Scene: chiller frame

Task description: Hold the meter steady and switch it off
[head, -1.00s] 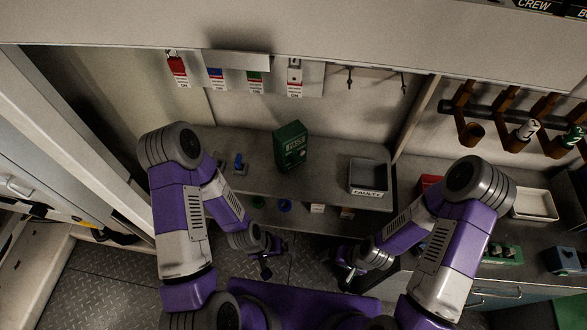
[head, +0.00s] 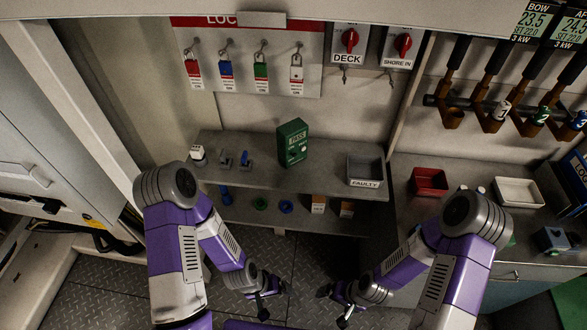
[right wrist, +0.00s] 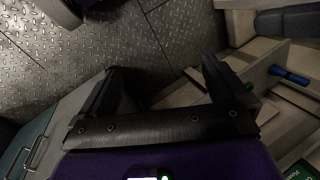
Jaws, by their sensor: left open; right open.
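The meter is a green box (head: 292,143) with a lit "PASS" display, standing on the upper grey shelf near its middle. My left gripper (head: 268,295) is open and empty, low in the head view, in front of and below the shelf. My right gripper (head: 334,302) is open and empty, to the right of the left one and also well apart from the meter. In the right wrist view its two dark fingers (right wrist: 160,88) are spread over the floor. The meter's switch is too small to make out.
Padlocks (head: 262,72) hang behind. A red bin (head: 429,181) and white tray (head: 518,192) sit on the right bench. The shelf in front of the meter is clear.

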